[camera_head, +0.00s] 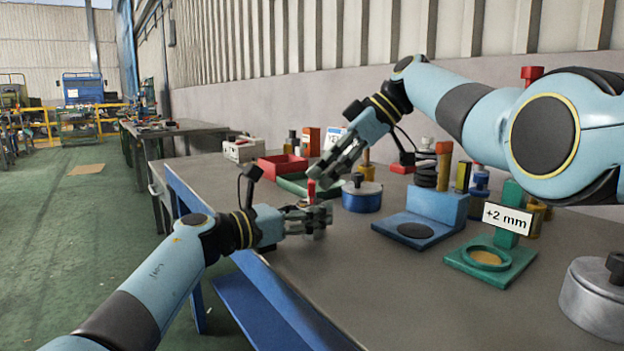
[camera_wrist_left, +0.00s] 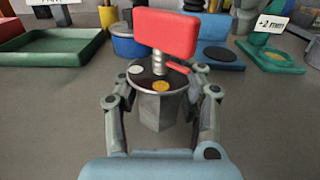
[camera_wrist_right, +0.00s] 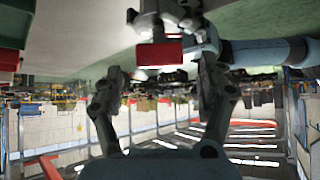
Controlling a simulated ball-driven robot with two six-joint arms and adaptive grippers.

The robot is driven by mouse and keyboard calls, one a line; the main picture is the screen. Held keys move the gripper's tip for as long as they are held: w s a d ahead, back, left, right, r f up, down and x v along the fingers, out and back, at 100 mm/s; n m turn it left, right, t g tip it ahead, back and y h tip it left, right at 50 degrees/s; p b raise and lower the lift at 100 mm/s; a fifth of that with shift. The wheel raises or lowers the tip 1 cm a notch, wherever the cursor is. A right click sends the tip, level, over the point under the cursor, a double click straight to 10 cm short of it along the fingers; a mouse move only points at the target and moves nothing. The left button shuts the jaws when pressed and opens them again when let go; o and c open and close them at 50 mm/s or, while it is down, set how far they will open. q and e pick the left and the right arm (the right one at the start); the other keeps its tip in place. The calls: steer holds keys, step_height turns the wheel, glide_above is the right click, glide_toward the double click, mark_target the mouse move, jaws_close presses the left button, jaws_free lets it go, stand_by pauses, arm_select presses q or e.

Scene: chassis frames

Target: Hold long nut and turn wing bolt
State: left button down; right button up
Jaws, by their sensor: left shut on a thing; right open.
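The long nut (camera_wrist_left: 160,110) is a grey faceted metal piece with a dark top. My left gripper (camera_head: 318,217) is shut on it, one finger on each side, as the left wrist view (camera_wrist_left: 160,112) shows. The wing bolt has a red flat wing (camera_wrist_left: 165,32) and a threaded shank standing upright in the nut's top. Its red wing also shows in the head view (camera_head: 311,189) and the right wrist view (camera_wrist_right: 160,51). My right gripper (camera_head: 328,174) is open and empty, just above and beside the wing, apart from it. Its fingers spread wide in the right wrist view (camera_wrist_right: 162,75).
A blue round pot (camera_head: 361,197) stands close behind. A green tray (camera_head: 300,185) and red bin (camera_head: 281,165) are at the back. A blue stand (camera_head: 437,207) and a green gauge marked "+2 mm" (camera_head: 492,268) are to the right. The front of the table (camera_head: 330,275) is clear.

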steer(key=shift+x, duration=1.6)
steer(key=shift+c, duration=0.4)
steer(key=c, duration=1.1)
steer(key=shift+m+t, duration=0.6)
steer(key=shift+m, duration=0.1)
steer(key=o, duration=1.2)
steer(key=v, duration=1.2)
steer(key=shift+r, duration=0.1)
